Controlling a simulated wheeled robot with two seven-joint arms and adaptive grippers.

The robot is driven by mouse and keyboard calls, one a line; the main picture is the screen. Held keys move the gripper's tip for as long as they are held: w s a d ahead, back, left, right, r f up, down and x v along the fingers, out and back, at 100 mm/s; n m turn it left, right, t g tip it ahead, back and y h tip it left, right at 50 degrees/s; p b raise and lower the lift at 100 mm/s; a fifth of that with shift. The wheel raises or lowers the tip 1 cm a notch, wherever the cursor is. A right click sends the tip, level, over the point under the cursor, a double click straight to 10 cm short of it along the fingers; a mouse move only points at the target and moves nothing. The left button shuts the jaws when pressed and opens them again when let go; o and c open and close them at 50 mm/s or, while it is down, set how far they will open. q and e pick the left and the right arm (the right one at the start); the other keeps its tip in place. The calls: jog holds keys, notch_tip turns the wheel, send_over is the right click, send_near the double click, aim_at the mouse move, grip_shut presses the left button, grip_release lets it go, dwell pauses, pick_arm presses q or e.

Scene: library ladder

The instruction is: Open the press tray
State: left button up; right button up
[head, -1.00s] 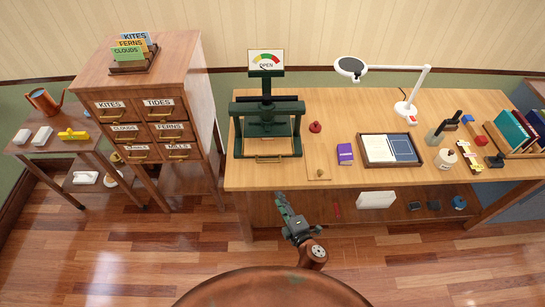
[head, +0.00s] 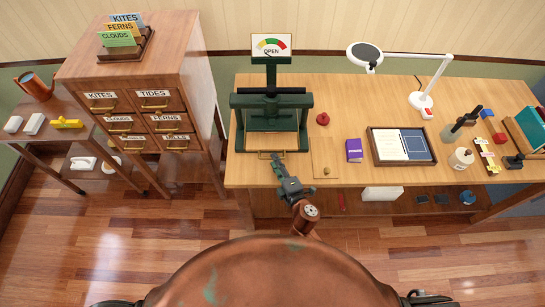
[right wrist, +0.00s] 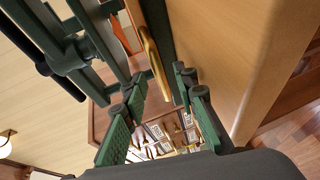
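The dark green press (head: 242,140) stands on the left part of the wooden bench, with a dial sign (head: 271,46) reading OPEN on top. The press tray's brass handle (head: 263,154) is low on the press's front side. In the right wrist view the handle (right wrist: 152,58) is a gold bar just ahead of my fingertips, seen between the two fingers. My right gripper (head: 279,166) is at the bench's front edge, close to the handle. In the wrist view its green fingers (right wrist: 162,92) are spread apart with nothing between them. My left gripper is out of view.
A small board (head: 318,170) with a brass knob, a red knob-like object (head: 323,119), a purple book (head: 354,149) and a framed tray (head: 431,162) lie right of the press. A lamp (head: 422,100) stands behind. A drawer cabinet (head: 195,70) stands left, across a gap.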

jog(key=shift+x, duration=0.75)
jog(key=shift+w+a+f, duration=0.1)
jog(key=shift+w, duration=0.25)
jog(key=shift+w+a, duration=0.15)
jog(key=shift+w, duration=0.15)
jog(key=c, duration=0.5)
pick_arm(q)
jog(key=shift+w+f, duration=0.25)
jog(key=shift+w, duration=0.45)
pick_arm(e)
grip_shut()
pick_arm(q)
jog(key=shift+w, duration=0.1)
